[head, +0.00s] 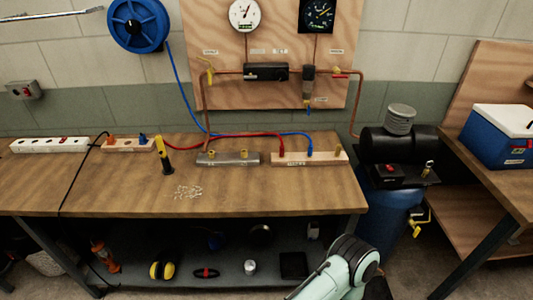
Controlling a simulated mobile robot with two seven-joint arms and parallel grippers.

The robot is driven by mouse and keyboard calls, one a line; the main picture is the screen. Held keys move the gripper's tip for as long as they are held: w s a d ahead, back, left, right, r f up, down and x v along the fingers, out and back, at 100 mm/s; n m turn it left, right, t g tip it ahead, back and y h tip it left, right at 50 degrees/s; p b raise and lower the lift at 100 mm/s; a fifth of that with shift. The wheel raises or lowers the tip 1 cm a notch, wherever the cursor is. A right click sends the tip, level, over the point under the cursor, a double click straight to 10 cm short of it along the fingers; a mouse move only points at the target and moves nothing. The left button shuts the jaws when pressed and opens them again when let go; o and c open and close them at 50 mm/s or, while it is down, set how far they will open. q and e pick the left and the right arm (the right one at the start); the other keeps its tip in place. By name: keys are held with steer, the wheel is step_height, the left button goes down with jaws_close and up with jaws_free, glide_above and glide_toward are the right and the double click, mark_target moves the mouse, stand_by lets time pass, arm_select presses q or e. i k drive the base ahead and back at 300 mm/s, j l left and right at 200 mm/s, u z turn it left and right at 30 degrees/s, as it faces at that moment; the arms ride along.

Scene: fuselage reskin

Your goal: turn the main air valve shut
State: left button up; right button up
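A plywood wall panel (225,95) carries copper piping with two lever valves. One valve with a yellow lever (209,70) is at the left of the pipe run. One with a red lever (342,73) is at the right, beside the regulator (308,85). Another yellow-handled valve (418,215) sits on the blue tank (390,218) at the right. The labels are too small to read, so I cannot tell which is the main air valve. One of my arm's pale links shows at the bottom, right of centre. Neither gripper is in view.
The wooden workbench (110,195) holds hose fittings, a yellow-black tool (163,155) and small loose parts. A blue hose reel (138,25) hangs above. A compressor (398,145) tops the tank. A cooler (500,135) stands on the right-hand table. Floor shows between bench and table.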

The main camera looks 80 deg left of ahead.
mark_target(338, 76)
steer(key=u, duration=2.35)
